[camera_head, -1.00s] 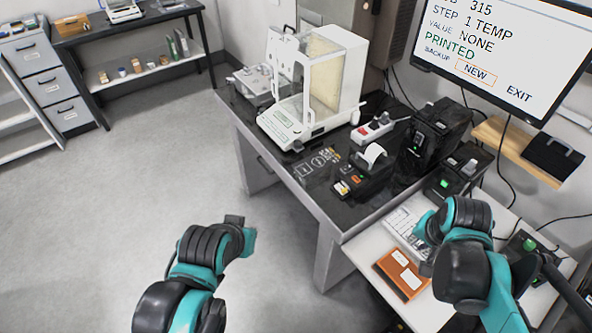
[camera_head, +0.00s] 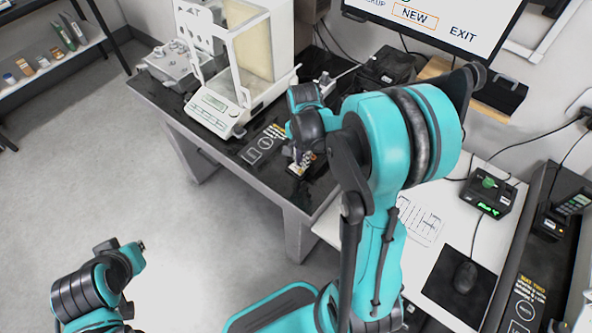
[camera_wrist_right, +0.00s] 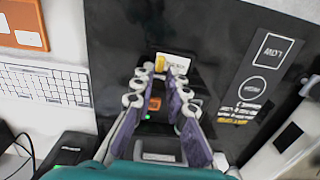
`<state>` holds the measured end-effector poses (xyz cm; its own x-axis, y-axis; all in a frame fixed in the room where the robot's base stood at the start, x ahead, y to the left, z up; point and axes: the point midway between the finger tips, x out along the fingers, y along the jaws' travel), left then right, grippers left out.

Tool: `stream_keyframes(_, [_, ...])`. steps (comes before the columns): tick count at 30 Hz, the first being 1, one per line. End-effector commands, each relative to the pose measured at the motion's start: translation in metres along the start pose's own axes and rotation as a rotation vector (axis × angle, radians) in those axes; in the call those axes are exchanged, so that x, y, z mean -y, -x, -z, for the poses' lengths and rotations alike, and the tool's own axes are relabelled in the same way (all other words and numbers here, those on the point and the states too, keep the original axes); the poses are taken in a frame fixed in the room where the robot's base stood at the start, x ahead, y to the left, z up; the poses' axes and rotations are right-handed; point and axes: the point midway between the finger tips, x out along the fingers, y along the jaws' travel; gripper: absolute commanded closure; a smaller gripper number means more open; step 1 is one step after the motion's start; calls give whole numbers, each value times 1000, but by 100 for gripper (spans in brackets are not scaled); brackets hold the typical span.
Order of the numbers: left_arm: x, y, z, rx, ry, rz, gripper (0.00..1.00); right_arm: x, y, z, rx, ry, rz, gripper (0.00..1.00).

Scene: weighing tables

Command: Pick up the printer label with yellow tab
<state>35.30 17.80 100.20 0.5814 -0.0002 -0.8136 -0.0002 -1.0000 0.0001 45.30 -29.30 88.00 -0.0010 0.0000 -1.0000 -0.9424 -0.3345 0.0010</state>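The white printer label with the yellow tab (camera_wrist_right: 178,62) shows in the right wrist view on the dark table, just beyond my fingertips. My right gripper (camera_wrist_right: 160,76) is open, its two fingers apart on either side of the line to the label. I see no finger closed on the label. In the head view my right gripper (camera_head: 301,158) is low over the front of the dark table, and the label is hard to make out there. My left gripper (camera_head: 138,246) is over the floor at lower left, away from the table; its fingers are too small to judge.
A balance with a glass chamber (camera_head: 218,110) stands left of my right gripper. My right arm covers the table's right part in the head view.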

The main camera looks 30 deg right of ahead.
Motion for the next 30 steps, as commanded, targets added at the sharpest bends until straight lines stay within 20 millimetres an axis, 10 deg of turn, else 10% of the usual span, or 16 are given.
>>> stream_keyframes(8, [0, -17, -12, 0, 0, 0, 100, 1, -38, 2, 0, 1, 1, 86])
stream_keyframes(30, [0, -8, -5, 0, 0, 0, 100, 1, -17, 2, 0, 1, 1, 100])
